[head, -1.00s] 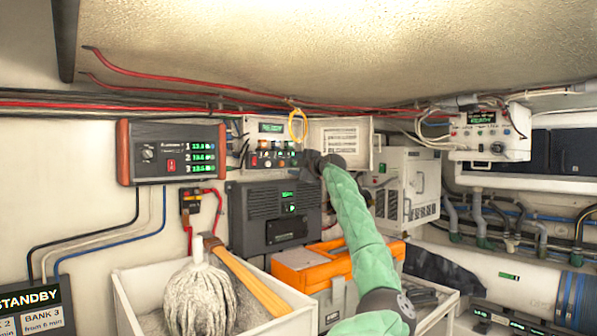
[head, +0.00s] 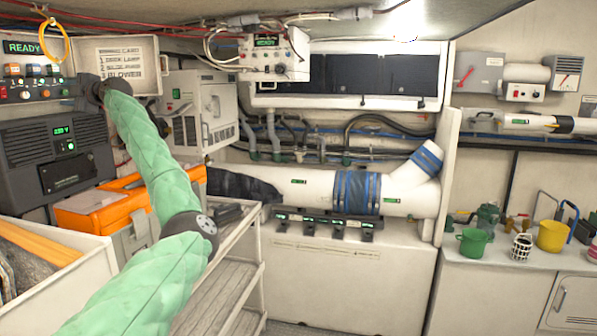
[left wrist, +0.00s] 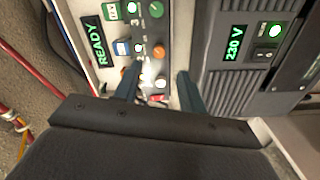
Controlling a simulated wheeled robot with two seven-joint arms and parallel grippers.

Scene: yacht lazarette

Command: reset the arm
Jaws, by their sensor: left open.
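My left arm (head: 145,140), in a green quilted sleeve, reaches up from the bottom of the head view to a switch panel at the upper left. My left gripper (head: 88,92) is dark and small there, at the panel's right side. Whether a fingertip touches the panel I cannot tell. My right gripper is in neither view.
A grey 230 V unit (head: 60,150) is below the panel, with an open white cover (head: 120,62) beside it. An orange-topped box (head: 95,207), white bin (head: 75,270) and slatted shelf rack (head: 225,290) stand near my arm. A counter (head: 530,265) with cups is at right.

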